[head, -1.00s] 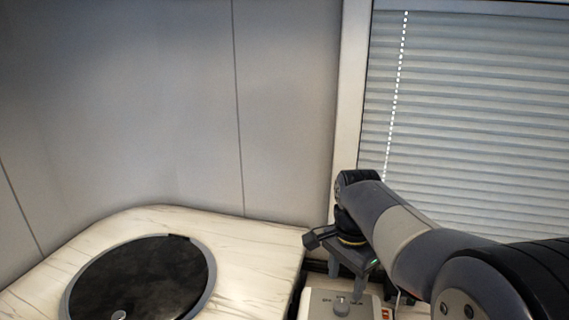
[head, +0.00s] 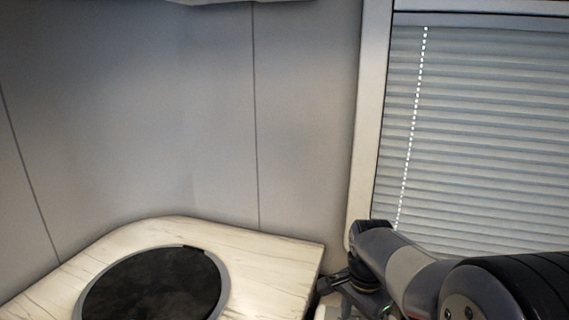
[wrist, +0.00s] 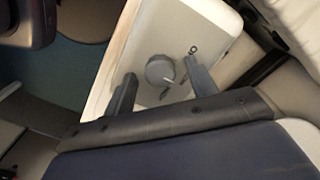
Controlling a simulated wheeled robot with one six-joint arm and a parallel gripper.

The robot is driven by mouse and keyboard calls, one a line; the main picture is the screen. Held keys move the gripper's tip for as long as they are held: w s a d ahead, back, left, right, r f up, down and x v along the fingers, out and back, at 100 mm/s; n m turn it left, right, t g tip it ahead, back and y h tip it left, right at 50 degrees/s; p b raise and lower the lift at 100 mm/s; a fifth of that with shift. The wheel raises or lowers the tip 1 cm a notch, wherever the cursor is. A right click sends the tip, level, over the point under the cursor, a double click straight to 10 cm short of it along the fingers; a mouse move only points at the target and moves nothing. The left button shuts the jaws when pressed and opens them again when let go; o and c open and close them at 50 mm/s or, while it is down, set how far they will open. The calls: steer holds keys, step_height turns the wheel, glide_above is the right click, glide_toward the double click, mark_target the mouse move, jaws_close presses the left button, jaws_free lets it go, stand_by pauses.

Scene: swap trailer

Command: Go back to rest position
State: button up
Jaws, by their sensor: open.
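My gripper (wrist: 160,88) is open in the wrist view, its two fingers apart over a pale control box. The box (wrist: 150,40) has a round grey knob (wrist: 160,69) that shows between the fingers, with nothing held. I cannot tell the gap between the fingertips and the box. In the head view my gripper (head: 352,296) is at the lower right, at the end of my arm, with its fingertips mostly hidden near the bottom edge.
A pale wood-look counter (head: 280,262) with a round black lid or plate (head: 155,288) is at the lower left. A window with a closed pleated blind (head: 480,140) is behind my arm. Grey wall panels (head: 130,120) stand at the back.

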step_height(320, 180, up, 11)
steer(key=p, duration=0.1)
step_height(320, 180, down, 12)
steer(key=shift+r+b, duration=0.15)
steer(key=shift+b, duration=0.5)
steer(key=n+b, duration=0.3)
steer(key=n, duration=0.2)
steer(key=shift+r+n, duration=0.1)
steer(key=shift+n, duration=0.2)
steer(key=n+b, duration=0.3)
steer(key=n, duration=0.1)
steer(key=shift+n, duration=0.4)
steer(key=shift+r+n+b, duration=0.15)
steer(key=shift+n+b, duration=0.15)
step_height(320, 180, up, 11)
steer(key=p, duration=0.2)
steer(key=shift+p, duration=0.3)
steer(key=shift+w+a+y+p, duration=0.2)
steer(key=shift+w+y+p, duration=0.15)
steer(key=shift+p, duration=1.8)
